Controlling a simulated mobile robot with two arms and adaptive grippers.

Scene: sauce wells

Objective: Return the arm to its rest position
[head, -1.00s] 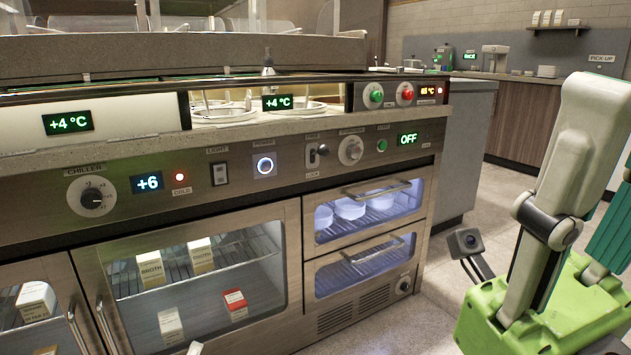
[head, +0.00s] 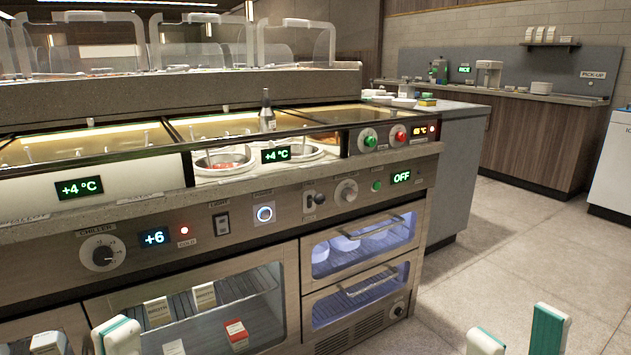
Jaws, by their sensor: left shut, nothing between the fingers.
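My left gripper (head: 118,337) shows at the bottom left, in front of the glass chiller door. Only its white and green tip end is in view, and it is shut with nothing in it. My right gripper (head: 519,336) shows at the bottom right over the floor. Its two white and green fingertips stand apart with bare floor between them. The rest of both arms is below the picture.
A steel counter (head: 335,222) with control knobs and displays runs along the left. It holds sauce wells (head: 228,161) and a bottle (head: 267,116). Glass-fronted drawers (head: 362,238) sit below. Open floor (head: 520,235) lies at right, with a wooden back counter (head: 530,139) and a white cabinet (head: 612,165) beyond.

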